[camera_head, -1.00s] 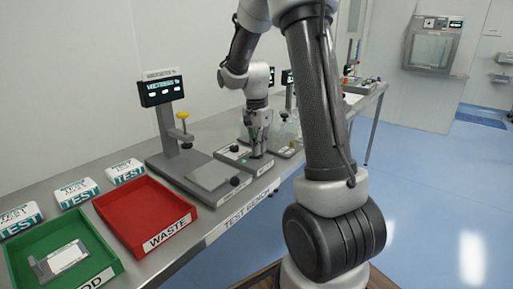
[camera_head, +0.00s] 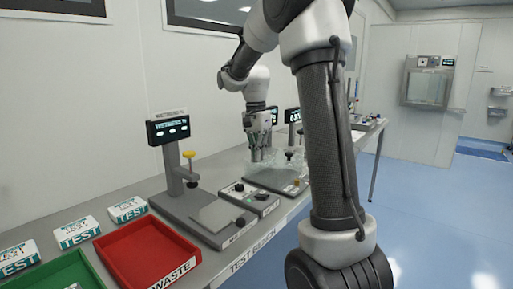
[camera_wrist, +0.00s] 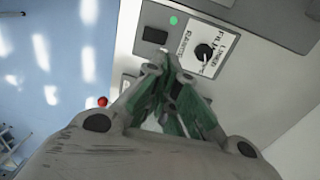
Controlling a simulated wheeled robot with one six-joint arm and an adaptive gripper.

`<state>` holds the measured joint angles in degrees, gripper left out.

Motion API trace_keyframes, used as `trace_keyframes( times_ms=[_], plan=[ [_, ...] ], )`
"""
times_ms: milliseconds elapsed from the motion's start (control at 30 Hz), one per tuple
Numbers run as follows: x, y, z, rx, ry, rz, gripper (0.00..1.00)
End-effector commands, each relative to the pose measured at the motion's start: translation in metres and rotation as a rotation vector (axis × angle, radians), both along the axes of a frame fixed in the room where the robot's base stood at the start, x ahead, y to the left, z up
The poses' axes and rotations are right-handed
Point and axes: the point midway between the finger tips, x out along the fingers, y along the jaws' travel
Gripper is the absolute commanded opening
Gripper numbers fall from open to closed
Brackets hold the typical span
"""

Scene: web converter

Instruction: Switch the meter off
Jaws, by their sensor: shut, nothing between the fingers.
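The meter is a low grey box on the bench (camera_head: 246,203). In the wrist view its top (camera_wrist: 180,50) carries a lit green lamp (camera_wrist: 173,20), a black rectangular switch (camera_wrist: 155,35) and a black knob (camera_wrist: 203,52) on a printed white label. My gripper (camera_head: 262,158) is shut and empty, and in the head view it is raised above the bench, behind the box. In the wrist view my gripper (camera_wrist: 165,62) has its fingertips just below the switch in the picture; the height between them cannot be told. Part of the box's lower side is hidden by the fingers.
A test stand with a display (camera_head: 169,130) and yellow knob stands left of the box. A red waste tray (camera_head: 150,250), a green tray (camera_head: 62,278) and several test boxes (camera_head: 77,232) lie further left. Another stand with a clear dish (camera_head: 285,178) is close behind on the right.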

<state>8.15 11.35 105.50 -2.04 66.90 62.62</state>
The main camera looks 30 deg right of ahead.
Motion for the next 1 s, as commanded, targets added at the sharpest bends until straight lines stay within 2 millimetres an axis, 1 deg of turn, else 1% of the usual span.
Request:
trace_keyframes(
  times_ms=[33,100,267,833,933,1000],
  plan=[
    [0.002,0.001,0.007,0.0,-0.002,0.0,0.0],
    [0.004,0.001,0.015,0.0,0.0,0.0,0.0],
    [0.005,0.002,0.025,0.001,0.001,-0.001,0.0],
    [0.005,0.002,0.025,0.001,0.001,0.006,0.0],
    [0.006,0.002,0.025,0.004,-0.002,0.061,0.0],
    [0.009,0.002,0.024,0.008,-0.012,0.141,0.0]
  ],
)
